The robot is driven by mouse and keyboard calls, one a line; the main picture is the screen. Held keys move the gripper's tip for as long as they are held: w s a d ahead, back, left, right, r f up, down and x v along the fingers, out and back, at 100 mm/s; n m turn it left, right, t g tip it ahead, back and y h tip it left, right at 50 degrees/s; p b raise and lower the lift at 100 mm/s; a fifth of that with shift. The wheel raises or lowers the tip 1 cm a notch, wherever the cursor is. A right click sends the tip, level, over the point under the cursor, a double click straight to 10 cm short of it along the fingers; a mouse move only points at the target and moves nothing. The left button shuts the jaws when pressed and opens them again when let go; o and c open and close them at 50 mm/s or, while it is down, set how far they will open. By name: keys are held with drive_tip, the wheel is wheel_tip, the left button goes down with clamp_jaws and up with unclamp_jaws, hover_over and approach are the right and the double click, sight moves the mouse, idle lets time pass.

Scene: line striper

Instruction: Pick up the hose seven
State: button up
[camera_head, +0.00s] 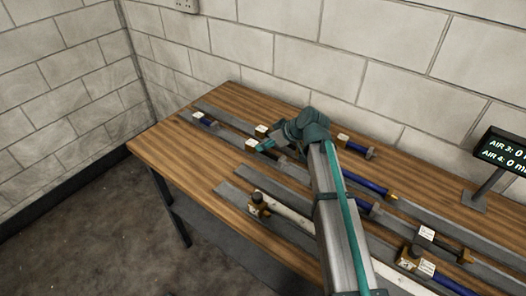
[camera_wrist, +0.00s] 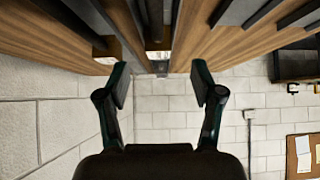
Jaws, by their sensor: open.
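Several hose-like pieces with pale tags lie on the table. The tag writing is too small to read, so I cannot tell which is hose seven. In the head view, a short blue piece (camera_head: 208,122) lies at the left, and a dark blue piece (camera_head: 357,149) lies behind my arm. A longer blue piece (camera_head: 371,186) has a brass tip. My gripper (camera_head: 266,146) is low over the table's middle, near a small tagged block (camera_head: 262,130). In the wrist view my gripper (camera_wrist: 160,80) is open and empty; a small pale-tagged piece (camera_wrist: 159,55) shows beyond the gap.
The wooden table (camera_head: 160,145) carries long grey strips (camera_head: 232,121). A white bar (camera_head: 291,215) with a brass fitting (camera_head: 258,201) lies at the front. Block walls (camera_head: 280,50) close off the back and left.

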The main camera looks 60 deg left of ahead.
drive_tip(key=p+x, duration=0.2)
drive_tip(key=x, duration=0.3)
drive_tip(key=shift+a+f+p, duration=0.1)
drive_tip(key=shift+a+p, duration=0.25)
drive_tip(key=shift+a, duration=0.1)
drive_tip(key=shift+s+a+f, duration=0.15)
drive_tip(key=shift+a+f, duration=0.05)
drive_tip(key=shift+f, duration=0.25)
clamp_jaws()
